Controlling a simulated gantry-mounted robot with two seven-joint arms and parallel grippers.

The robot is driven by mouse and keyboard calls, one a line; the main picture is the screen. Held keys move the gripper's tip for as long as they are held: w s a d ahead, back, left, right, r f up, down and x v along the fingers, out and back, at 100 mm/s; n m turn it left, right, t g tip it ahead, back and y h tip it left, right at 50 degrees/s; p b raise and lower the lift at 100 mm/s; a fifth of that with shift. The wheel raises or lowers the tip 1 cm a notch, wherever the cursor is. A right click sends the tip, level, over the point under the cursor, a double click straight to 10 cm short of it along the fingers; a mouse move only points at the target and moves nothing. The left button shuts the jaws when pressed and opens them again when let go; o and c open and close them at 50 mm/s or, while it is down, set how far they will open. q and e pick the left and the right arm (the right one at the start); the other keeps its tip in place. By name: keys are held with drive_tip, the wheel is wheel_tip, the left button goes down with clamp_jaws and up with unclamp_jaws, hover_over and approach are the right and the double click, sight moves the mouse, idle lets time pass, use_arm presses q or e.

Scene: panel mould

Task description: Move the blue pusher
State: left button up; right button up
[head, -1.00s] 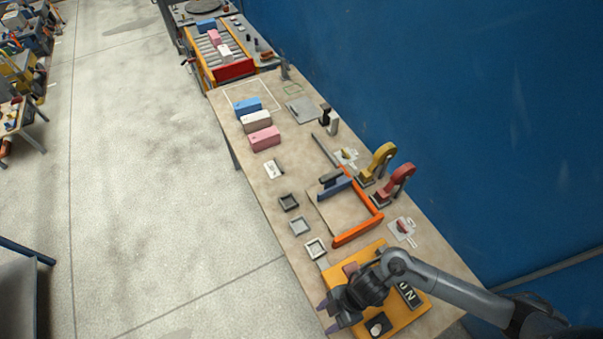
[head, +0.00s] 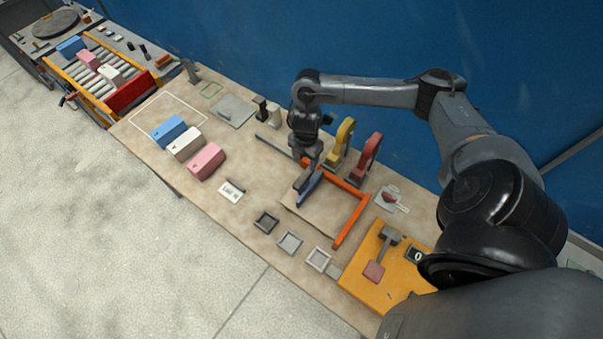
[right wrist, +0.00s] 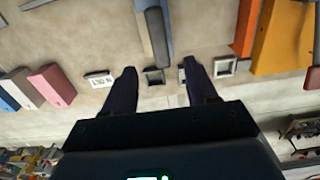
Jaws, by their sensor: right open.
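The blue pusher (head: 310,189) is a blue bar with a dark grey handle, lying at the open side of the orange frame (head: 352,222) on the table. In the right wrist view the blue pusher (right wrist: 168,22) lies at the top centre, its handle pointing between my fingers. My right gripper (head: 304,166) is above the pusher's handle; it also shows in the right wrist view (right wrist: 159,68), open and empty, its fingers apart on either side of the handle's line. Whether the fingertips are level with the handle I cannot tell. My left gripper is not in view.
Yellow (head: 343,142) and red (head: 368,157) upright clamps stand close behind the frame. Blue, white and pink blocks (head: 187,144) lie to the left. Small square trays (head: 290,243) line the front, and an orange board (head: 360,287) lies right.

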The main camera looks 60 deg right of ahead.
sight(304, 176)
wheel_tip(304, 176, down, 10)
drive_tip(key=shift+w+f+b, duration=0.1)
drive_tip(key=shift+f+b, duration=0.05)
drive_tip(key=shift+b, duration=0.6)
drive_tip(key=shift+c, duration=0.3)
clamp_jaws()
